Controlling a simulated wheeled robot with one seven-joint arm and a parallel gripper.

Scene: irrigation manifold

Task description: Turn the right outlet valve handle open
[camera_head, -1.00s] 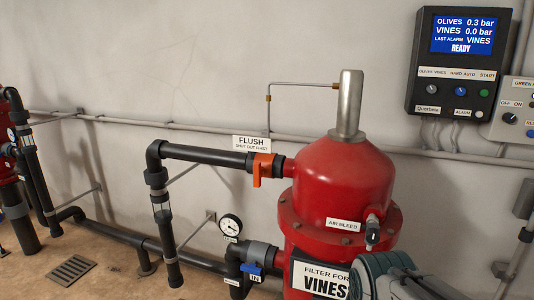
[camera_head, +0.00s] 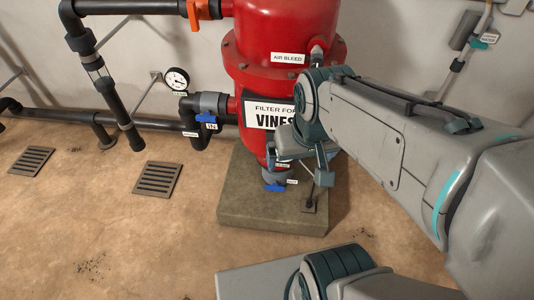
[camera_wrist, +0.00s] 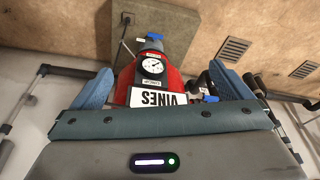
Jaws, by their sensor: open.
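The red filter marked VINES (camera_head: 270,90) stands upright on a pad. A blue valve handle (camera_head: 206,117) sits at the pipe marked IN on its left. Another blue handle (camera_head: 274,187) is on the valve at its foot, which also shows in the wrist view (camera_wrist: 153,36). No handle on the filter's right side can be made out; my arm covers that part. My gripper (camera_head: 296,168) is in front of the filter's lower body. In the wrist view my gripper (camera_wrist: 160,72) has its blue fingers wide apart, with nothing held between them.
A concrete pad (camera_head: 245,205) carries the filter. A pressure gauge (camera_head: 177,78) and black pipes stand at the left. An orange flush handle (camera_head: 194,14) is at the top. Two floor grates (camera_head: 157,179) lie left of the pad.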

